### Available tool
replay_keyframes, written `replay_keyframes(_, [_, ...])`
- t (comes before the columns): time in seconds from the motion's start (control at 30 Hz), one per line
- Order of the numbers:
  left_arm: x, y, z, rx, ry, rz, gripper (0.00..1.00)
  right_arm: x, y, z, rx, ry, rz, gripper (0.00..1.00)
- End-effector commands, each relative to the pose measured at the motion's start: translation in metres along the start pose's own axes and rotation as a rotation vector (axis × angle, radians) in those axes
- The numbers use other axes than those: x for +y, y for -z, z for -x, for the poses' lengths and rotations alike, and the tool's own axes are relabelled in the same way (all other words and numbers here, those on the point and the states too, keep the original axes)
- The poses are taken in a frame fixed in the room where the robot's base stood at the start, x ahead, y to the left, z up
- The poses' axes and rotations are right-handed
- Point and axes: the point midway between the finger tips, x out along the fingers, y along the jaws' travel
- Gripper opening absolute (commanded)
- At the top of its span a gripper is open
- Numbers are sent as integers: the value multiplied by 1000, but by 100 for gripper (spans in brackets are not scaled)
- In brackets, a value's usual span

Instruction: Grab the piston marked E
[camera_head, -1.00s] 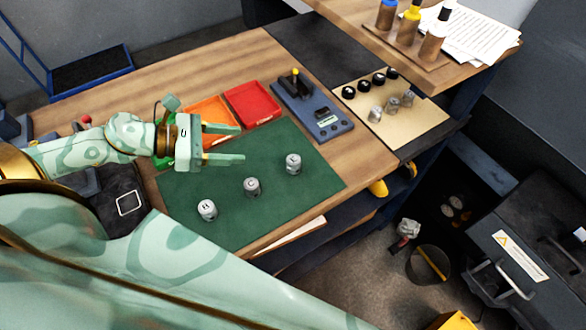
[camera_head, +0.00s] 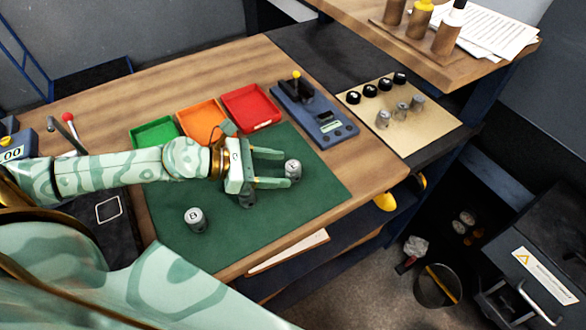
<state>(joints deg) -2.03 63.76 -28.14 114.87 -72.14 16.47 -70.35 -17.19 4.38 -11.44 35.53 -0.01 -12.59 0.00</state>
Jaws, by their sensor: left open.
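Three grey pistons stand upright on the green mat (camera_head: 300,212). The one at the right (camera_head: 293,169) has a mark that is too small to read surely; it could be E. The piston marked B (camera_head: 195,220) stands at the front left. The piston marked C (camera_head: 247,200) is mostly hidden by my left gripper. My left gripper (camera_head: 285,168) is open, its fingers pointing right. In the picture its fingertips lie on either side of the right piston; I cannot tell whether they touch it. My right gripper is not in view.
A beige board (camera_head: 425,128) at the right holds several black and grey parts. A raised shelf with bottles and papers stands at the back right.

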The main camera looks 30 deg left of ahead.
Motion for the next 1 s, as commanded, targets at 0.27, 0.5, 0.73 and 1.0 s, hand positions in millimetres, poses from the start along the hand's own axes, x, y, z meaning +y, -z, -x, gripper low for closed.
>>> replay_keyframes(0.27, [2,-4,-18,-2,1,-2,58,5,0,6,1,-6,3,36])
replay_keyframes(0.5, [7,-8,-55,-3,2,-1,58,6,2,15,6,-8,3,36])
replay_keyframes(0.73, [7,-5,-63,1,3,-2,58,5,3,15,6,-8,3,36])
replay_keyframes(1.0, [7,-5,-63,1,3,-1,8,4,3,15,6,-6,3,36])
